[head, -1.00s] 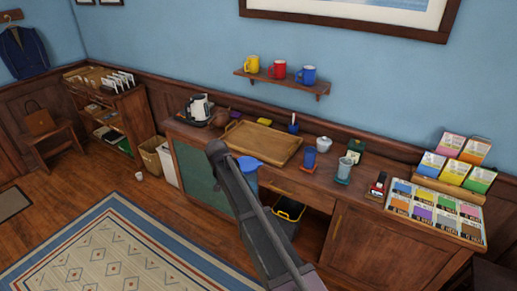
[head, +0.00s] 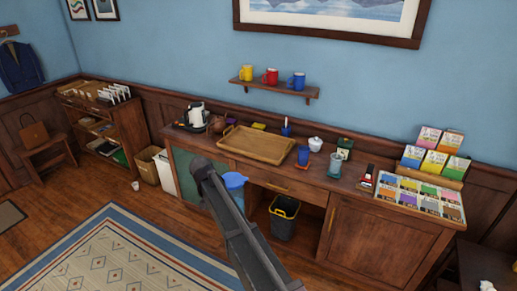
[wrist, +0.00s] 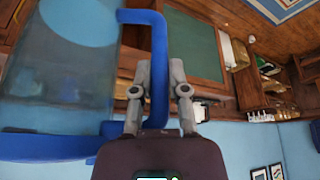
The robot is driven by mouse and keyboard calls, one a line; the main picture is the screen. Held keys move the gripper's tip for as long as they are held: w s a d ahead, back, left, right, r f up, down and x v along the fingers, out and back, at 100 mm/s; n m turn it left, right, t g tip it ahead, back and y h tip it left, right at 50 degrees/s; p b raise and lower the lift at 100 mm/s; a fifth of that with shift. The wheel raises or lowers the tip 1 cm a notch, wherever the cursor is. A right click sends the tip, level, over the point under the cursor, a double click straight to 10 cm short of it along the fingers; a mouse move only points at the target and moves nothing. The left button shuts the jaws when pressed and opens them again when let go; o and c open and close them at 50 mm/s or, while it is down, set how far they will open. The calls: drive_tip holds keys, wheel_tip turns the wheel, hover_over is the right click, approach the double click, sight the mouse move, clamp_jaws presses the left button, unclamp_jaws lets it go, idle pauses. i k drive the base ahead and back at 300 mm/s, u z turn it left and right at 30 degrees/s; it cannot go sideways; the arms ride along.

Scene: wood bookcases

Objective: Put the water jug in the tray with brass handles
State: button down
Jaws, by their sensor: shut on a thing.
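The water jug has a clear bluish body (wrist: 60,70) and a blue handle (wrist: 157,60), close up in the wrist view. My gripper (wrist: 158,85) is shut on that handle, one finger on each side. In the head view the jug's blue lid (head: 235,180) shows beside my arm, in front of the counter and lower in the picture than the tray; my arm hides much of the jug and my gripper. The wooden tray (head: 254,145) lies empty on the counter; its brass handles are too small to make out.
Left of the tray are a brown teapot (head: 217,124) and a kettle (head: 196,116). Right of it stand a blue cup (head: 303,155), a lidded white pot (head: 315,144) and a green box (head: 345,147). A black bin (head: 284,215) stands in the counter's opening.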

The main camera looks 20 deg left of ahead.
sight(237, 140)
drive_tip(key=u, duration=1.6)
drive_tip(key=i, duration=2.15)
